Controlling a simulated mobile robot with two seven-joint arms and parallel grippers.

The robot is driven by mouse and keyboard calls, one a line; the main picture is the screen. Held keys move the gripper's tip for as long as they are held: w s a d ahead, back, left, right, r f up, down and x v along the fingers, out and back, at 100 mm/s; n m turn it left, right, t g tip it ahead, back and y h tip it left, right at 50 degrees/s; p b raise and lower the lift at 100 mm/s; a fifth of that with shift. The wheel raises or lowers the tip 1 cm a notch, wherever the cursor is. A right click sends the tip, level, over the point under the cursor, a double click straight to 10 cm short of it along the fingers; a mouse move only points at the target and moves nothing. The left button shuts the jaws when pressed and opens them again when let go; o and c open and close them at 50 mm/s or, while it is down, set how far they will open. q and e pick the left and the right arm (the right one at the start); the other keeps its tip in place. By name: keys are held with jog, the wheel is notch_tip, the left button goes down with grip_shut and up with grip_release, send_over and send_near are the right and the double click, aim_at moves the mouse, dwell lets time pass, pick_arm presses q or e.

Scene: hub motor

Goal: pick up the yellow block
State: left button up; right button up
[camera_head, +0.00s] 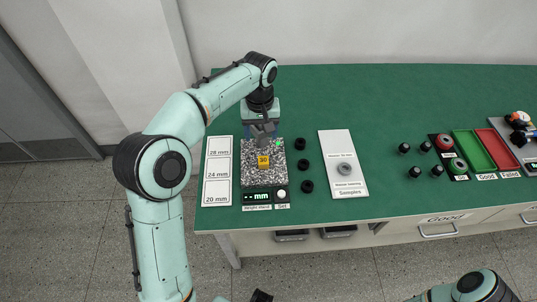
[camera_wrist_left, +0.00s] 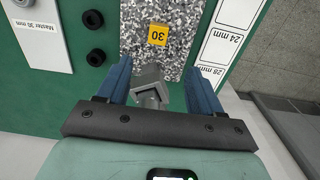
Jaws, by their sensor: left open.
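The yellow block (camera_head: 263,162), marked 30, rests on the speckled granite plate (camera_head: 250,178) of the height gauge. It also shows in the left wrist view (camera_wrist_left: 158,35), beyond my fingertips. My left gripper (camera_head: 262,132) is above the back part of the plate, behind the block. In the left wrist view its two blue fingers (camera_wrist_left: 159,72) are spread apart. A grey metal piece (camera_wrist_left: 149,80), seemingly part of the gauge, shows between them; I cannot tell whether they touch it. The block is outside the fingers.
Size cards (camera_head: 218,168) lie left of the plate, and several black rings (camera_head: 302,165) lie to its right. A white samples board (camera_head: 343,145) holds a grey ring. Green (camera_head: 474,152) and red trays are farther right. The back of the green table is clear.

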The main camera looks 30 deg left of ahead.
pick_arm(q)
send_over(263, 160)
jog(key=f, duration=0.6)
jog(key=shift+s+a+f+b, duration=0.15)
jog(key=shift+a+b, duration=0.1)
jog(key=shift+b, duration=0.15)
jog(key=shift+w+d+f, duration=0.1)
jog(key=shift+d+f, duration=0.05)
jog(key=shift+f, duration=1.3)
jog(key=shift+w+d+f, duration=0.1)
jog(key=shift+d+f, duration=0.05)
jog(key=shift+f, duration=1.25)
grip_shut()
